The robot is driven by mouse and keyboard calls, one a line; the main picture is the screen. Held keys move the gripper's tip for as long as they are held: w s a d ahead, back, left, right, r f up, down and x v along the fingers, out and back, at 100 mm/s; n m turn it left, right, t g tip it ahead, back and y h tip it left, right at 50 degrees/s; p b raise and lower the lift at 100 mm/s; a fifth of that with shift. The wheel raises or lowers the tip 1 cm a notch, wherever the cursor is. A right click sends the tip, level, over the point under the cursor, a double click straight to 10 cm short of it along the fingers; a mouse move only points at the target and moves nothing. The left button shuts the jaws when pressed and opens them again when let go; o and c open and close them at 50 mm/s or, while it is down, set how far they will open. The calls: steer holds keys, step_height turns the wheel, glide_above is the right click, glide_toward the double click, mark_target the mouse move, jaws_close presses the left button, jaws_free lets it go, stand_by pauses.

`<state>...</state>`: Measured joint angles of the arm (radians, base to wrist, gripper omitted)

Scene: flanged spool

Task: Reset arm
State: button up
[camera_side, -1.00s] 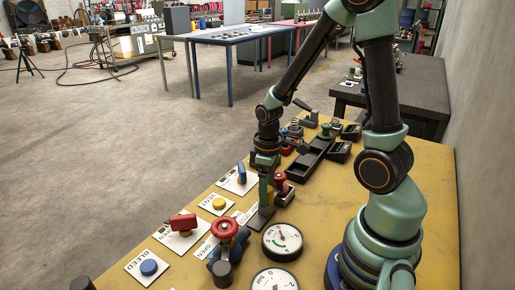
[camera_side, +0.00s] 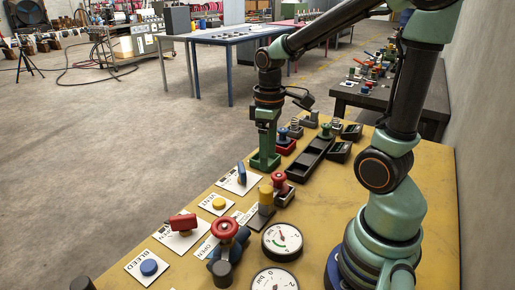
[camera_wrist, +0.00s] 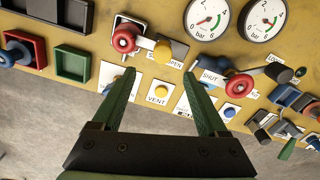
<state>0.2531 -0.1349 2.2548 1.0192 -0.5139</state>
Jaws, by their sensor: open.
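My gripper (camera_side: 265,150) is raised at the table's far left part in the side view, with green fingers. In the wrist view its two fingers (camera_wrist: 159,75) are spread apart with nothing between them. A red flanged spool-like piece (camera_side: 280,184) stands beside a yellow-topped piece (camera_side: 266,196) on the yellow table; both are clear of my gripper. In the wrist view the red piece (camera_wrist: 123,41) and the yellow top (camera_wrist: 163,51) sit beyond the fingertips, near an OPEN label.
A red-handled valve (camera_side: 225,230), buttons with labels (camera_side: 149,267) and two gauges (camera_side: 282,241) fill the near part. A long black tray (camera_side: 310,158) lies behind. Green (camera_wrist: 72,64) and red (camera_wrist: 25,50) trays show in the wrist view. Yellow table is bare to the right.

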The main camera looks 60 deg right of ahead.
steer(key=shift+r, duration=0.35)
steer(key=a+r+m+t, duration=0.3)
steer(key=a+r+t, duration=0.2)
steer(key=a+r, duration=0.2)
steer(key=shift+s+a+t, duration=0.25)
steer(key=shift+t, duration=0.05)
steer(key=shift+r, duration=0.1)
stand_by(1.2)
